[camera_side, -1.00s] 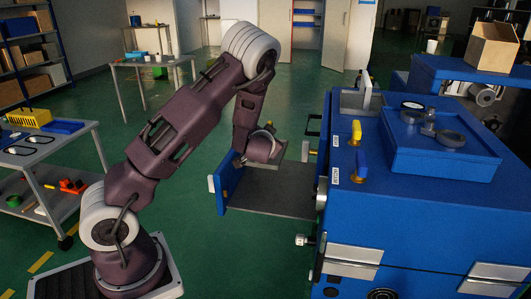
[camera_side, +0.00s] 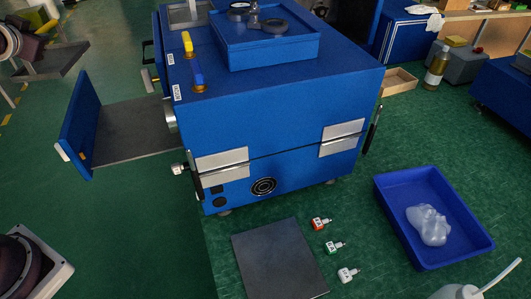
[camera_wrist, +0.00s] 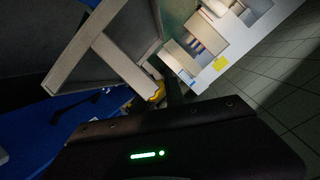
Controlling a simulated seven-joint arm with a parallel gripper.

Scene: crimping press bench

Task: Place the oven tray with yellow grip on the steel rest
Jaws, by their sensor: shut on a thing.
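The oven tray (camera_wrist: 84,68) fills the upper left of the wrist view, steeply tilted, with a pale rim. Its yellow grip (camera_wrist: 157,91) is between the dark fingers of my gripper (camera_wrist: 165,94), which are shut on it. The fingertips are partly in shadow. In the side view a grey tray (camera_side: 52,62) is held in the air at the far upper left, beside my wrist; the fingers there are too small to make out. A flat dark grey plate (camera_side: 280,258), apparently the steel rest, lies bare in front of the blue machine.
The blue machine (camera_side: 275,115) has its blue door (camera_side: 78,122) pulled out with a grey shelf (camera_side: 135,135) behind it. Small connectors (camera_side: 335,247) lie right of the plate. A blue bin (camera_side: 395,205) holds a clear bag. A bottle (camera_side: 437,68) stands farther back.

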